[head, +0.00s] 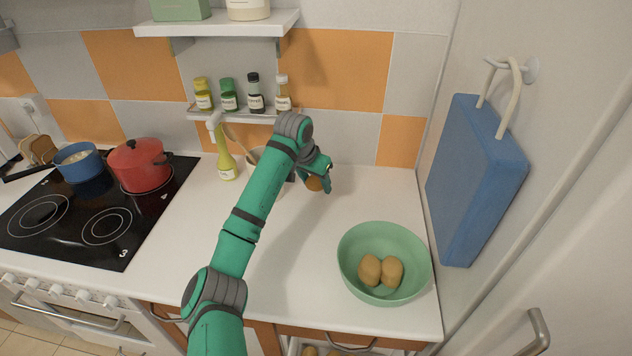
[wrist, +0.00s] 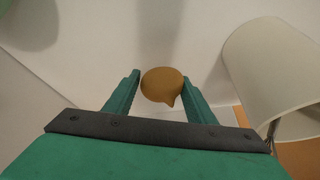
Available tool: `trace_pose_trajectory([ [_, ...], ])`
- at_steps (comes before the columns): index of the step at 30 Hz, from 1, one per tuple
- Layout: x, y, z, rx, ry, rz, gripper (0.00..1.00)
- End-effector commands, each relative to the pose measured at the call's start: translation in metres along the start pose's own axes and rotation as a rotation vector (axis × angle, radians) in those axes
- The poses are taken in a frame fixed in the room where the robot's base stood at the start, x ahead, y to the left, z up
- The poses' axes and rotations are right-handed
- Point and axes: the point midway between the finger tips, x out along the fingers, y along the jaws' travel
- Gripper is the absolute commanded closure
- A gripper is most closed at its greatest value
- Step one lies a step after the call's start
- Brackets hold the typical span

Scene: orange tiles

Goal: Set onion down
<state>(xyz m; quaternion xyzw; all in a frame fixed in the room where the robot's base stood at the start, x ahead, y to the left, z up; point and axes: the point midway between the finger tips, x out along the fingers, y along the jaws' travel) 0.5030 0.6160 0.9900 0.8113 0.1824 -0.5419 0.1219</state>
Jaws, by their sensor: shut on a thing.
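The onion (wrist: 162,84) is a rounded brown bulb with a small pointed tip. It sits between the two green fingers of my gripper (wrist: 161,88) in the wrist view, and the fingers are shut on it. In the head view the onion (head: 315,184) shows partly at my gripper (head: 322,180), over the back of the white counter (head: 345,200). Whether the onion touches the counter I cannot tell. Part of it is hidden by the gripper.
A green bowl (head: 350,250) with two brown potato-like items stands at the front right. A pale utensil container (head: 255,155) stands just left of my gripper, partly behind my arm. A blue bag (head: 475,180) hangs on the right wall. Counter between gripper and bowl is clear.

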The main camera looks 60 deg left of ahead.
Motion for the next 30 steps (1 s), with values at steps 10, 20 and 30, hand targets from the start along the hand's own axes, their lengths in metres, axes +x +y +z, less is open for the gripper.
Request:
trace_pose_trajectory([
  [10, 0.004, 0.0, 0.002, 0.0, 0.0, 0.0, 0.74],
  [20, 0.008, 0.0, 0.003, 0.0, 0.0, 0.001, 0.74],
  [30, 0.011, 0.0, 0.005, 0.0, 0.0, 0.001, 0.74],
])
